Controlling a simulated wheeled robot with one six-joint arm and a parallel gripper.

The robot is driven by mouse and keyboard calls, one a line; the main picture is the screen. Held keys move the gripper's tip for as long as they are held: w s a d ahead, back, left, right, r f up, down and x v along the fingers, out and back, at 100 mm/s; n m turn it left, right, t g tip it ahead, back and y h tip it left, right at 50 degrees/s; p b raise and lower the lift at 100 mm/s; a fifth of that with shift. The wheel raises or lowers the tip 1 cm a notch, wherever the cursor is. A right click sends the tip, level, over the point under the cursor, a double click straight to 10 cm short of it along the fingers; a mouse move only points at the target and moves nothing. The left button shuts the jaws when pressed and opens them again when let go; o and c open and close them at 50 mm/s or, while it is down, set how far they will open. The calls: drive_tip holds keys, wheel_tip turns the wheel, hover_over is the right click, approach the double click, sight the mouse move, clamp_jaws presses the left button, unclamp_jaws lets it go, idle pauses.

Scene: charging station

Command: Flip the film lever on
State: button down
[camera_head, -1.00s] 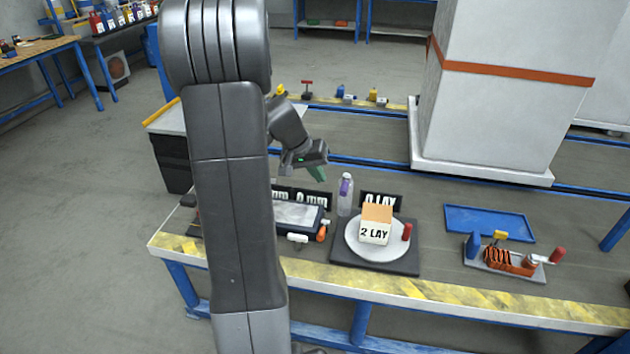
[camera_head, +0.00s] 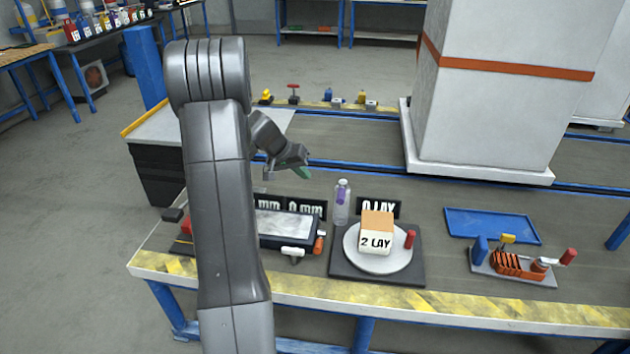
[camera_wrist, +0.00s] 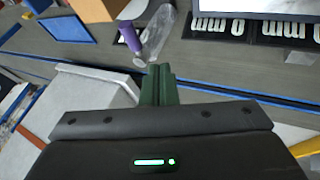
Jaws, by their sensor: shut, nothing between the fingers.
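My gripper (camera_head: 303,173) hangs above the far part of the bench, behind the black signs, with its green fingers pointing down and right. In the wrist view the green fingers (camera_wrist: 160,84) are together and empty. No lever is labelled as film. A white handle (camera_head: 292,253) and an orange handle (camera_head: 319,242) sit by the flat grey-topped device (camera_head: 285,224). My gripper touches none of these.
A blue tray (camera_head: 490,223) and an orange-coiled device (camera_head: 506,263) are at right. A tall wrapped white load (camera_head: 510,110) stands behind.

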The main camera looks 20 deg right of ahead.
sight(341, 194)
drive_tip(key=s+d+f, duration=0.1)
drive_tip(key=d+f, duration=0.7)
drive_tip(key=shift+s+d+f, duration=0.15)
drive_tip(key=shift+s, duration=0.1)
